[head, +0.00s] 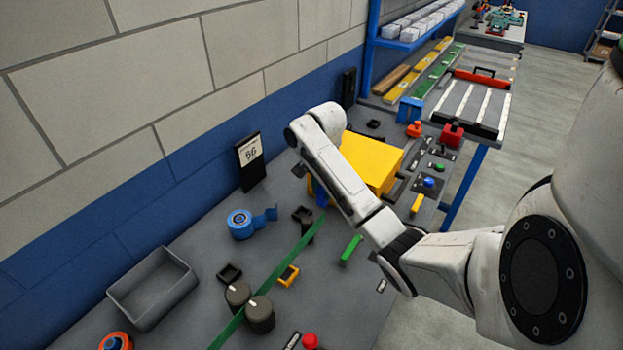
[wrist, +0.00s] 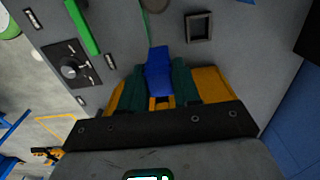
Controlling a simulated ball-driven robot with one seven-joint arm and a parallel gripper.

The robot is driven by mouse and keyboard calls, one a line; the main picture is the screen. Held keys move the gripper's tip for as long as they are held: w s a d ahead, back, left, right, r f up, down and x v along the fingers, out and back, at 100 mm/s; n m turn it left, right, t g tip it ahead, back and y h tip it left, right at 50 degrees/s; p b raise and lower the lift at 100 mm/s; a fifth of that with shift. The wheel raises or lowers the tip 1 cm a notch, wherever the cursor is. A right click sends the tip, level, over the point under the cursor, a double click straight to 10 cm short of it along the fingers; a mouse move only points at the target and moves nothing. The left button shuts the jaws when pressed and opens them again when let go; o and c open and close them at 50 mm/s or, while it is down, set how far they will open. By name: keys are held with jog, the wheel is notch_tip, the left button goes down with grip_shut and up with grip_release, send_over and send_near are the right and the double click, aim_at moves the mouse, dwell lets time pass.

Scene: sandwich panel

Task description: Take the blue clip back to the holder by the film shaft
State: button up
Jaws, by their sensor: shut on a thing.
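The blue clip (wrist: 159,72) is between the dark green fingers of my gripper (wrist: 161,80) in the wrist view, which are shut on it. In the head view only a bit of blue (head: 321,196) shows under my arm, and my fingers are hidden there. A green film strip (head: 268,284) runs along the bench past two grey round rollers (head: 249,302). Dark square holders stand by the strip, one near the rollers (head: 229,273) and one near my gripper (head: 303,214). A square holder (wrist: 198,27) shows ahead of the clip in the wrist view; I cannot tell which it is.
A yellow box (head: 371,160) stands behind my arm. A blue tape roll (head: 240,223), a grey bin (head: 152,287) and a black number sign (head: 250,160) are along the wall. A green handle (head: 351,249) and a yellow-rimmed holder (head: 288,275) lie right of the strip.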

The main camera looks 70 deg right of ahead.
jog(key=shift+s+d+r+b, duration=0.1)
jog(key=shift+s+r+b, duration=0.25)
jog(key=shift+s+b, duration=0.1)
jog(key=shift+s+r, duration=0.15)
jog(key=shift+s, duration=0.05)
jog(key=shift+s+a+r, duration=0.25)
jog(key=shift+s+r, duration=0.05)
jog(key=shift+s, duration=0.6)
jog(key=shift+s+a+r, duration=0.3)
jog(key=shift+s+r, duration=0.05)
jog(key=shift+s, duration=0.55)
jog(key=shift+s+a+r, duration=0.25)
jog(key=shift+s+r, duration=0.05)
jog(key=shift+s, duration=0.6)
